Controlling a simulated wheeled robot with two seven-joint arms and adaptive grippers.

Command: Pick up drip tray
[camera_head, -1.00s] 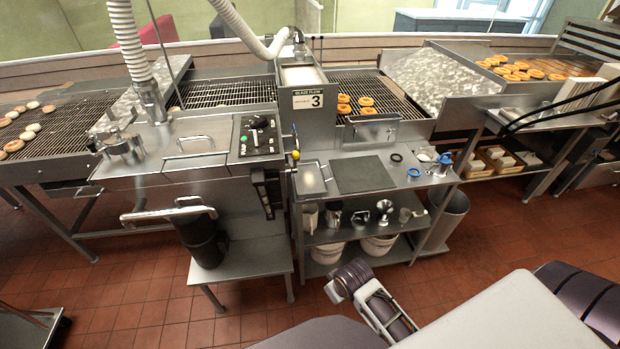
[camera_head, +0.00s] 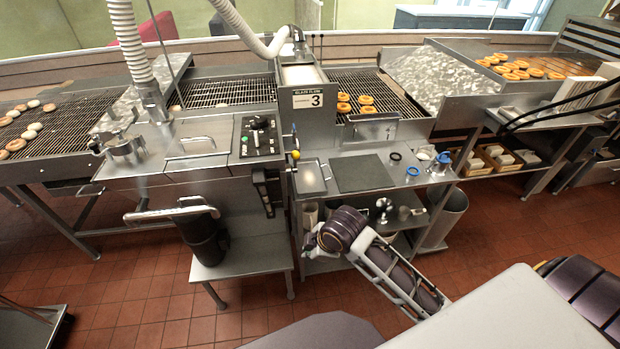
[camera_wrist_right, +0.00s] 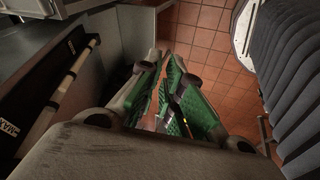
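A small shallow silver tray (camera_head: 312,177), which looks like the drip tray, lies on the left of the steel cart's top shelf, beside a dark flat mat (camera_head: 362,173). Nothing holds it. My right gripper (camera_head: 311,242) is in front of the cart's lower shelves, below and apart from the tray. Its fingers are small and partly hidden there. In the right wrist view the green-padded fingers (camera_wrist_right: 168,92) stand apart with nothing held between them, and red floor shows beyond. The tray cannot be made out in that view. My left gripper is not in view.
The cart top also holds blue and dark rings (camera_head: 412,171). Metal vessels stand on its middle shelf, partly behind my right arm. The glaze machine's control panel (camera_head: 258,136) is left of the cart, and a grey bin (camera_head: 448,215) is at its right. Tiled floor in front is open.

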